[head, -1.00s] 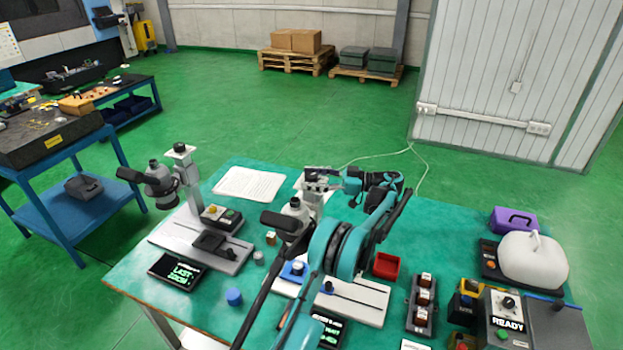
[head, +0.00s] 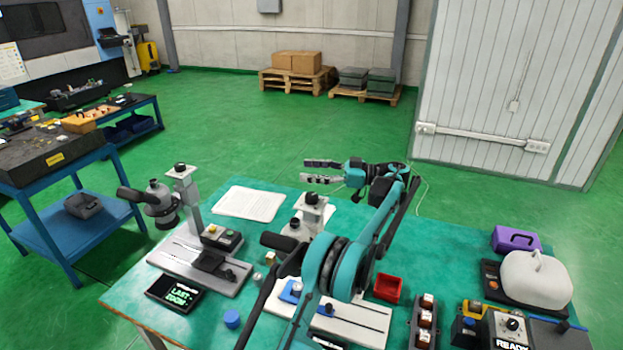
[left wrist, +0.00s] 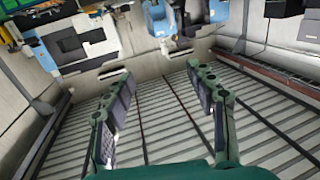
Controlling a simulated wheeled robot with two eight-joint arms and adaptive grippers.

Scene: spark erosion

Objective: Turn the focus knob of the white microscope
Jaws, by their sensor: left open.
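Two microscopes stand on the green table. The nearer, right one has a white base (head: 357,322) and a pale column top (head: 314,201); my left arm hides much of it, and I cannot make out its focus knob. The left one (head: 160,202) is light grey, with a pale base and upright column. I cannot tell for sure which is the white microscope. My left gripper (head: 304,170) is open and empty, above and beyond the right microscope, fingers pointing left. In the left wrist view its spread fingers (left wrist: 160,112) have nothing between them. My right gripper is out of view.
A paper sheet (head: 249,203) lies at the table's back. A red tray (head: 388,287), brown-capped rack (head: 425,322) and white-lidded device (head: 537,277) stand to the right.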

